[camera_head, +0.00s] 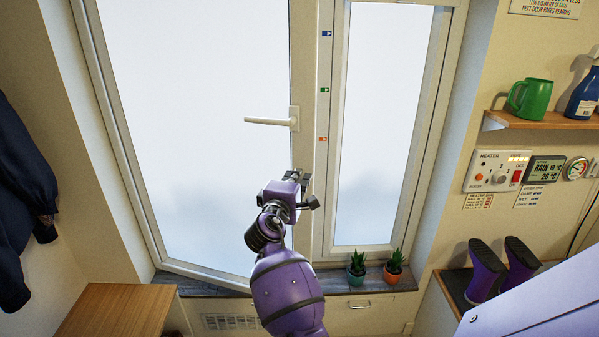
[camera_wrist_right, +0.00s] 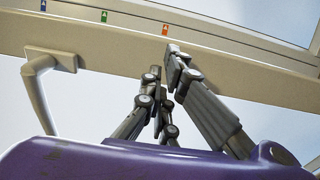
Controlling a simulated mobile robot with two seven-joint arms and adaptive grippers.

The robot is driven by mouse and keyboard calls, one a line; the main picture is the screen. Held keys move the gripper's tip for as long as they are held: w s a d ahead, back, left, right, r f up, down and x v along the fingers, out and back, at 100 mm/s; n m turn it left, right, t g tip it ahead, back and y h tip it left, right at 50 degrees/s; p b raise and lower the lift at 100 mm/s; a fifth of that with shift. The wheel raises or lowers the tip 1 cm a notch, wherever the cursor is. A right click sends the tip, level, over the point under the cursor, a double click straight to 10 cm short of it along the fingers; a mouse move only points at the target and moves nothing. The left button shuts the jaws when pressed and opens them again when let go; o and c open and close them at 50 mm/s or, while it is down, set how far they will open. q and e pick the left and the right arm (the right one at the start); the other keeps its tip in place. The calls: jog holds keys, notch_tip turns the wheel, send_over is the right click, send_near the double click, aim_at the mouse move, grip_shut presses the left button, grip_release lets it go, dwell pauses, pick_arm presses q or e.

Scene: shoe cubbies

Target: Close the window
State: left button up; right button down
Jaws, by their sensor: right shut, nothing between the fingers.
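The window has a large left sash (camera_head: 302,70) with a white frame and frosted glass. Its bottom edge slants out over the sill, so it looks slightly ajar, swung inward. A cream handle (camera_head: 268,122) on its right stile lies horizontal, pointing left; it also shows in the right wrist view (camera_wrist_right: 38,82). My purple right gripper (camera_head: 303,190) is below the handle, in front of the stile. In the right wrist view its shut, empty fingers (camera_wrist_right: 162,68) are at the stile; whether they touch it I cannot tell. My arm hides the sash's lower right corner. My left gripper is out of view.
A narrow right pane (camera_head: 375,110) stands beside the sash, with blue, green and orange markers on the post between. Two potted plants (camera_head: 356,276) (camera_head: 394,271) stand on the sill, right of my arm. A wooden cabinet (camera_head: 120,308) is lower left; boots (camera_head: 484,270) are lower right.

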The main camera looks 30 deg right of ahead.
jog(key=shift+x, duration=1.05)
